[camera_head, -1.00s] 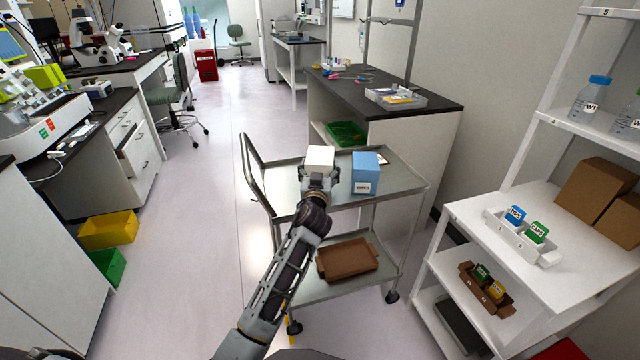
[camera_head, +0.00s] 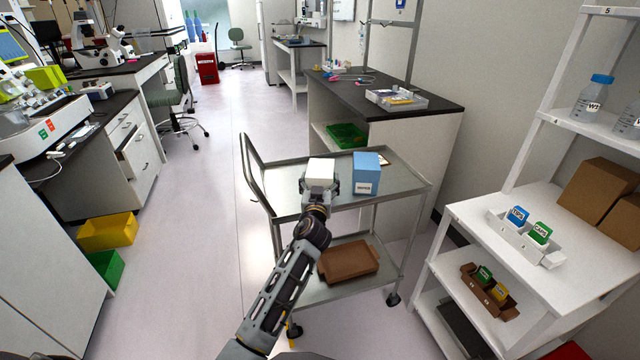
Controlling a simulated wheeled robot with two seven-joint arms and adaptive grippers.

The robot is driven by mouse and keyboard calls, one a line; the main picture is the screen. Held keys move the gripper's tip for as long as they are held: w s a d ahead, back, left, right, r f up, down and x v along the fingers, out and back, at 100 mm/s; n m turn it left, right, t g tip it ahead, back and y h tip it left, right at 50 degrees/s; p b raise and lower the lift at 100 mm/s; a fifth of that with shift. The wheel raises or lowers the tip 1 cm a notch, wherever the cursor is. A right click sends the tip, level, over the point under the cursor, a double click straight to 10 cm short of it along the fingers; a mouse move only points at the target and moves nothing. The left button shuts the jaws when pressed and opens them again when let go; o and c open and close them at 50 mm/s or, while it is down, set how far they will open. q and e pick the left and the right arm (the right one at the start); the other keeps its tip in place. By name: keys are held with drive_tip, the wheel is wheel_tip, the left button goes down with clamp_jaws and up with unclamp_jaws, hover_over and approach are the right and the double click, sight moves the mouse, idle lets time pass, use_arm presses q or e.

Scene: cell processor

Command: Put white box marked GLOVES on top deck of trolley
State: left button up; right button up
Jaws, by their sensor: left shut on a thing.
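A white box (camera_head: 320,171) is in my left gripper (camera_head: 319,187) over the left-middle part of the trolley's top deck (camera_head: 287,182). The gripper is shut on the box from the near side. The box's marking is not visible from here. The gripper hides the box's lower part, so I cannot tell whether it touches the deck. A blue box (camera_head: 366,172) with a white label stands on the deck just right of the white box, with a small gap. My right gripper is not in view.
A brown tray (camera_head: 348,261) lies on the trolley's lower deck. A small dark-edged card (camera_head: 383,160) lies behind the blue box. A white shelf unit (camera_head: 500,262) stands to the right. The trolley's handle (camera_head: 254,165) is on its left. The deck's right part is clear.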

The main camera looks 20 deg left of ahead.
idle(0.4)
use_arm(q)
drive_tip(key=o, duration=1.8)
drive_tip(key=shift+c, duration=0.2)
drive_tip(key=shift+r, duration=0.1)
